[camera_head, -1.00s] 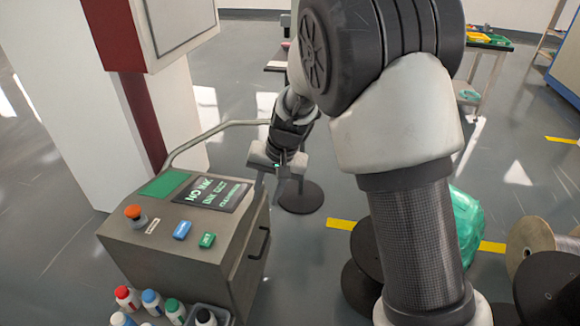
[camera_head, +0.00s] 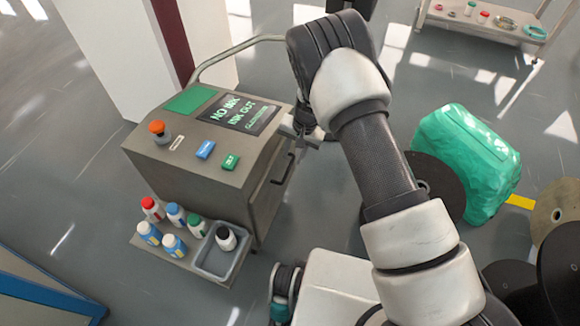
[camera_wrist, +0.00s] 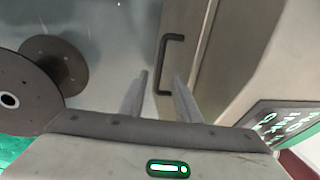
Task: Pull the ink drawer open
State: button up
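The ink machine is a grey-beige console (camera_head: 200,175) whose screen (camera_head: 240,112) reads "NO INK" and "INK OUT". The drawer front is on its right side, with a dark bar handle (camera_head: 283,170); the drawer looks shut. In the wrist view the handle (camera_wrist: 165,62) stands upright on the panel (camera_wrist: 192,45), just beyond my fingertips. My gripper (camera_wrist: 160,76) is open and empty, its two grey fingers apart and not touching the handle. In the head view my gripper (camera_head: 302,126) is by the console's right edge above the handle, partly hidden by my arm.
Several ink bottles (camera_head: 176,216) and a grey bin (camera_head: 213,258) sit on a low shelf in front of the console. Dark spools (camera_head: 440,180) and a green wrapped bundle (camera_head: 468,155) stand right of my arm. A curved rail (camera_head: 225,55) runs behind. Floor right of the drawer is clear.

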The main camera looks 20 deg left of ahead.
aim_at(289, 169)
jog(key=f, duration=0.2)
jog(key=a+f, duration=0.1)
jog(key=f, duration=0.2)
jog(key=f+b, duration=0.1)
jog(key=f, duration=0.1)
jog(key=shift+w+a+f, duration=0.1)
jog(key=shift+a+f, duration=0.05)
grip_shut()
